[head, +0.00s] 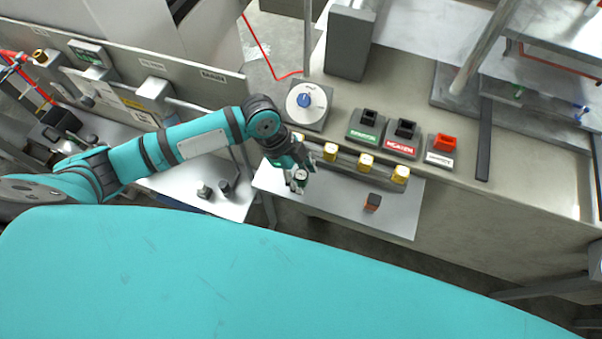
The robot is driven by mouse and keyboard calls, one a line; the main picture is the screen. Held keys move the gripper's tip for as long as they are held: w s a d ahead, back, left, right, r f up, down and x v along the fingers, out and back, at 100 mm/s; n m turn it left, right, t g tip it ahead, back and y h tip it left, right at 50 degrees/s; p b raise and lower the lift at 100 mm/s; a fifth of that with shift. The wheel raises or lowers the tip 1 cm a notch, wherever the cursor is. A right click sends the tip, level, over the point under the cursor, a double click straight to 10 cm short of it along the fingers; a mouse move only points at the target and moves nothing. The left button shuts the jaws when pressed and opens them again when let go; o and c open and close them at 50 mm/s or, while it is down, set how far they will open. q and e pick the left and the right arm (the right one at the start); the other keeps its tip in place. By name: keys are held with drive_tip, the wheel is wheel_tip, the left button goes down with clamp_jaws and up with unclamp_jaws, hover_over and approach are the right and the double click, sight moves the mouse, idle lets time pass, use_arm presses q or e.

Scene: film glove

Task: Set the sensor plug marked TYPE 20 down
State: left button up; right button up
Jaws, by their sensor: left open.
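My left gripper (298,182) is open and points down over the left part of a light grey shelf (400,222). A small round pale-topped piece (301,175) shows at its fingers; I cannot tell whether it is a plug or part of the gripper. Several gold pieces (365,161) sit in a row on a dark grey rail (383,178) behind the shelf. No TYPE 20 marking is readable. My right gripper is out of view.
A dial with a blue knob (304,100) stands behind the gripper. Green (366,125), red (403,138) and grey-white (440,150) labelled blocks stand on the counter to the right. The shelf's front right is clear.

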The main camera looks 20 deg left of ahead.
use_arm(q)
drive_tip(key=b+v, duration=0.1)
drive_tip(key=v, duration=1.1)
drive_tip(key=shift+b, duration=0.3)
drive_tip(key=shift+r, duration=0.1)
